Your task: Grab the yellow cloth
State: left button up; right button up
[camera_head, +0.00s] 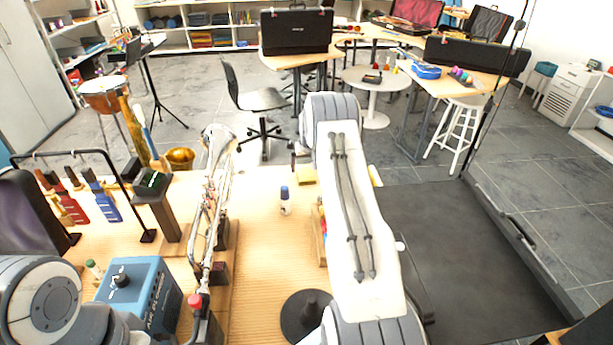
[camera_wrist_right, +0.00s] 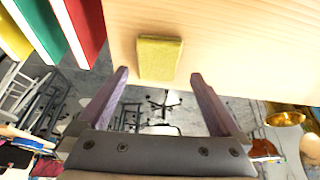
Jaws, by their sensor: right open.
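The yellow cloth (camera_wrist_right: 160,58) is a small folded pad lying flat on the wooden table near its far edge. In the head view the cloth (camera_head: 306,175) shows just left of my right forearm. My right gripper (camera_wrist_right: 160,74) is open and empty, with its two fingertips on either side of the cloth's near part in the wrist view. Whether they touch the cloth cannot be told. In the head view my right arm hides most of that gripper. My left arm shows at the lower left, but its gripper is out of view.
Red, green and yellow books (camera_wrist_right: 68,30) stand close beside the cloth. Bare wood lies around the bottle.

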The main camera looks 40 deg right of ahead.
aim_at(306, 174)
jog(key=x, duration=0.3)
jog(key=shift+d+f+p, duration=0.15)
jog(key=shift+f+p, duration=0.05)
jog(key=shift+p, duration=0.2)
jog(key=shift+w+d+f, duration=0.15)
jog(key=shift+w+f, duration=0.15)
jog(key=shift+f, duration=0.35)
jog(key=c, duration=1.2)
jog(key=shift+o, duration=0.2)
